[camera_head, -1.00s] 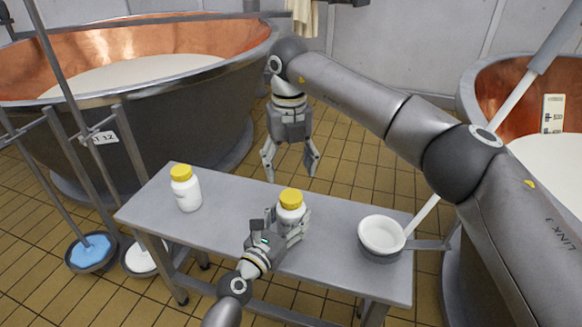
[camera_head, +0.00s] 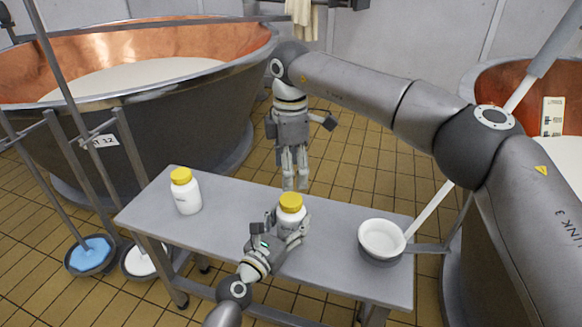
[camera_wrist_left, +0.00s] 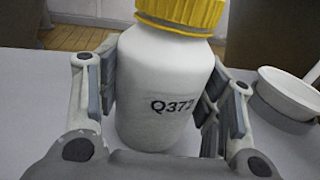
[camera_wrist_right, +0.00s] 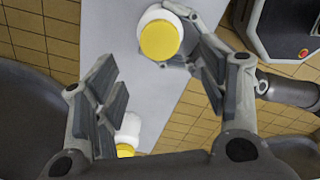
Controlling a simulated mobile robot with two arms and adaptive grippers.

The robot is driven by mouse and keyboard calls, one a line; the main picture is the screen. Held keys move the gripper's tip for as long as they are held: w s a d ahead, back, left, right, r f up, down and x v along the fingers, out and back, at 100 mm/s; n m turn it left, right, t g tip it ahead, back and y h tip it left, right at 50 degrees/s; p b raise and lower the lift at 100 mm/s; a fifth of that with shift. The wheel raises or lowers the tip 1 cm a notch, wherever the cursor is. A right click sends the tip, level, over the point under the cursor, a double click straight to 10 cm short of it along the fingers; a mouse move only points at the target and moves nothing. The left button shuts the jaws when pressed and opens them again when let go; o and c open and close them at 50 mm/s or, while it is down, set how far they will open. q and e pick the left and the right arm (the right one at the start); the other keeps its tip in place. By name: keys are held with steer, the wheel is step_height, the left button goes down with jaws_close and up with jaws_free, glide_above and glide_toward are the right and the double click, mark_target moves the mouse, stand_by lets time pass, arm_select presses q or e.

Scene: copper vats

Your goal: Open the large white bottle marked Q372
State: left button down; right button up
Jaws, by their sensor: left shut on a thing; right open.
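The large white bottle marked Q372 (camera_head: 290,214) stands upright on the grey table (camera_head: 345,228), its yellow cap on. Its label and the lower part of the cap show in the left wrist view (camera_wrist_left: 165,100). My left gripper (camera_head: 286,229) is shut around the bottle's body, below the cap. My right gripper (camera_head: 296,184) is open and empty, pointing down above and behind the bottle. In the right wrist view the yellow cap (camera_wrist_right: 160,39) lies beyond the fingers, towards the top, not between the fingertips.
A second white bottle with a yellow cap (camera_head: 186,191) stands at the table's left. A white bowl (camera_head: 382,238) sits at the right end. Copper vats (camera_head: 150,130) stand behind left and at right. Table between bottle and bowl is clear.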

mark_target(291, 199)
steer(key=shift+m, duration=0.7)
steer(key=shift+f, duration=0.3)
step_height(291, 199, down, 8)
steer(key=shift+r, duration=0.25)
steer(key=shift+c, duration=0.2)
